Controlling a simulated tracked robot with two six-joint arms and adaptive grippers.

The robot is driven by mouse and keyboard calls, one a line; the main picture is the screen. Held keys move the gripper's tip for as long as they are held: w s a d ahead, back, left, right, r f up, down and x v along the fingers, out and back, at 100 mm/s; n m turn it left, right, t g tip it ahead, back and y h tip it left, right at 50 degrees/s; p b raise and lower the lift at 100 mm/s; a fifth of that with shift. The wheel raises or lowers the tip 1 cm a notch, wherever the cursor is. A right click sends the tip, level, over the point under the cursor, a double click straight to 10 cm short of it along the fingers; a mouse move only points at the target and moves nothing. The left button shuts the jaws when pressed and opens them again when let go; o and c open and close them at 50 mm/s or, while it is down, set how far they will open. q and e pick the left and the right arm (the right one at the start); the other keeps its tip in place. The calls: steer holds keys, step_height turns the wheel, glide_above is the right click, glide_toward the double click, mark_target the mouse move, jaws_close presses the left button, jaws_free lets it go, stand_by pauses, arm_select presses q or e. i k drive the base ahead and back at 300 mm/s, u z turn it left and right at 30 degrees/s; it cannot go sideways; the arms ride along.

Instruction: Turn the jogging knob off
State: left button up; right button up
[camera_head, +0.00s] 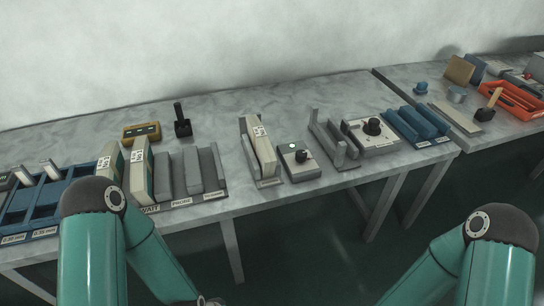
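Two grey control boxes with black knobs stand near the front edge of the table. The smaller box (299,165) has a black knob (301,156) and a pale round light or button beside it. The larger box (372,137) to its right has a bigger black knob (373,127) and a label on its front. I cannot read which one is the jogging knob, nor tell their settings. My two green arms come in at the bottom left and bottom right and bend down out of the picture.
Upright slabs in a holder (262,150) stand left of the smaller box, and a grey bracket (334,145) stands between the boxes. Blue blocks (417,124) lie to the right. A black-handled tool (182,120) stands further back. The table's back strip is mostly clear.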

mark_target(301, 155)
steer(key=u, duration=0.9)
steer(key=k, duration=0.75)
steer(key=z, duration=0.8)
steer(key=i, duration=1.1)
steer(key=u, duration=0.05)
